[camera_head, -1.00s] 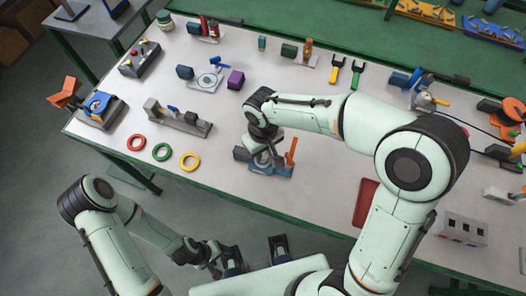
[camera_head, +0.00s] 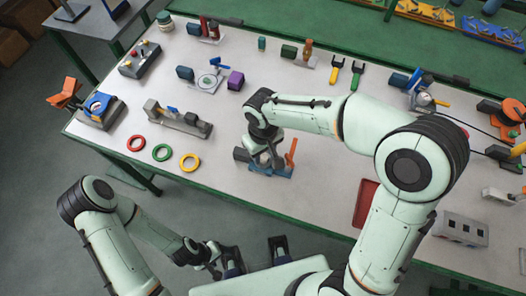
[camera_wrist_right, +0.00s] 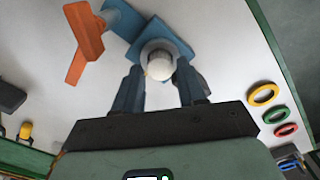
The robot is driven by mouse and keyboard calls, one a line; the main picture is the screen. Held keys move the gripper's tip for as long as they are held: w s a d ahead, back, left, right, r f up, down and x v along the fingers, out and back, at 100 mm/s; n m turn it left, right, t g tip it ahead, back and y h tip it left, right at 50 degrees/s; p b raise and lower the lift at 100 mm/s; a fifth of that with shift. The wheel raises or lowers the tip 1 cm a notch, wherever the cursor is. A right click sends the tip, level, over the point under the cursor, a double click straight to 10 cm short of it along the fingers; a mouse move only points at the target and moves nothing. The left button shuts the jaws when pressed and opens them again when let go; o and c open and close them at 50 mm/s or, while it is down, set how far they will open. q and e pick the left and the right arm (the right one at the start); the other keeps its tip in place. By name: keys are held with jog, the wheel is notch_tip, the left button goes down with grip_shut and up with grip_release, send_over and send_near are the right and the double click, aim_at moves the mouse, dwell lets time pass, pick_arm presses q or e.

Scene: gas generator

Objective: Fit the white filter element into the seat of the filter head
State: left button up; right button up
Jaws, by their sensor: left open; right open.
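A white round-topped piece (camera_wrist_right: 158,64), which looks like the filter element, shows at the blue fixture (camera_wrist_right: 165,35) in the right wrist view. I cannot tell how deep it sits. The fixture, probably the filter head, has an orange lever (camera_wrist_right: 84,42) and also shows in the head view (camera_head: 272,171). My right gripper (camera_wrist_right: 158,82) is open, its fingers on either side of the white piece with gaps visible. In the head view the right gripper (camera_head: 268,155) hangs over the fixture and partly hides it. My left gripper (camera_head: 256,256) is open and empty, off the table's front edge.
Red (camera_head: 136,143), green (camera_head: 162,152) and yellow (camera_head: 189,162) rings lie left of the fixture. A grey vise-like device (camera_head: 180,120) stands behind them. A red tray (camera_head: 366,203) and a grey box with slots (camera_head: 462,228) lie to the right. The table front is mostly clear.

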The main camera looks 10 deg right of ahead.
aim_at(263, 157)
notch_tip(263, 157, up, 11)
jog(key=p, duration=0.1)
jog(key=shift+s, duration=0.1)
dwell(0.6)
